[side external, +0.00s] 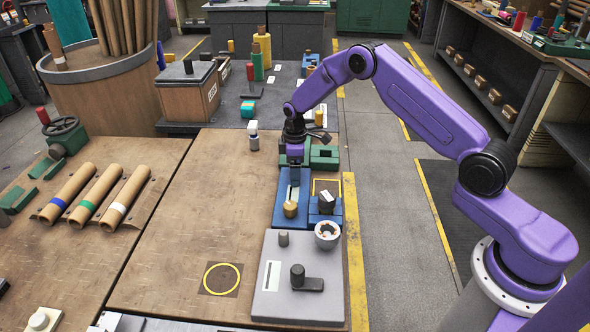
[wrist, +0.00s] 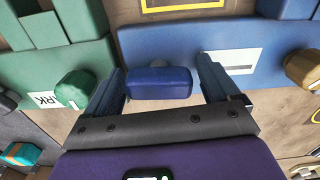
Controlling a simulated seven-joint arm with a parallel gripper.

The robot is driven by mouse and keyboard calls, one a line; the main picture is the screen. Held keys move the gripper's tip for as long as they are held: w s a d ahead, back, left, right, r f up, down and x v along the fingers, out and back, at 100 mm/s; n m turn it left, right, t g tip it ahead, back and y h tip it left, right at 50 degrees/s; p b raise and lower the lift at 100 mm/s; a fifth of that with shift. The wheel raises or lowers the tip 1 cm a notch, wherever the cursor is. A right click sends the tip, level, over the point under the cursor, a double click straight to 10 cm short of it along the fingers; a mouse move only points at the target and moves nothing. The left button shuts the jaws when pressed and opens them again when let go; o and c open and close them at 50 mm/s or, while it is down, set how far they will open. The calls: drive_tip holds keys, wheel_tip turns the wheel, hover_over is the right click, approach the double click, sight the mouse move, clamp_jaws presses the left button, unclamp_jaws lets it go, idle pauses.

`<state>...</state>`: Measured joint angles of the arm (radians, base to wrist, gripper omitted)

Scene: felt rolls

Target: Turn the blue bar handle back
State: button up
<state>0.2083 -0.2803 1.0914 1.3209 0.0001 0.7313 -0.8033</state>
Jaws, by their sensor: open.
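The blue bar handle (wrist: 160,84) shows in the wrist view as a short, rounded dark-blue bar. It lies crosswise between the two fingers of my gripper (wrist: 160,68). The fingers are open, one at each end of the bar, with a small gap visible on both sides. In the side external view my gripper (side external: 294,160) points down at the far end of the blue panel (side external: 278,206); the handle itself is hard to make out there. The panel has a white slotted strip (wrist: 236,61) and a brass knob (wrist: 303,68).
A green block (side external: 325,157) with a green knob (wrist: 76,89) stands close by. A grey plate (side external: 265,303) with a black lever (side external: 299,277) and a white cup (side external: 327,235) are nearer. Cardboard rolls (side external: 97,194) lie left. The brown tabletop (side external: 190,240) between is mostly clear.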

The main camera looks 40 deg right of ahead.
drive_tip(key=shift+r, duration=2.55)
drive_tip(key=shift+a+r, duration=0.1)
drive_tip(key=s+a+r+n, duration=0.1)
drive_tip(key=s+a+r, duration=0.55)
drive_tip(key=s, duration=0.35)
drive_tip(key=s+a+r, duration=0.5)
drive_tip(key=s+r, duration=0.2)
drive_tip(key=s, duration=0.2)
drive_tip(key=s+d+r, duration=0.1)
drive_tip(key=s+d, duration=0.2)
drive_tip(key=s, duration=0.9)
drive_tip(key=s+d+r+n, duration=0.1)
drive_tip(key=s+d, duration=0.3)
drive_tip(key=s, duration=0.8)
drive_tip(key=shift+s+r+n, duration=0.3)
drive_tip(key=shift+r, duration=0.35)
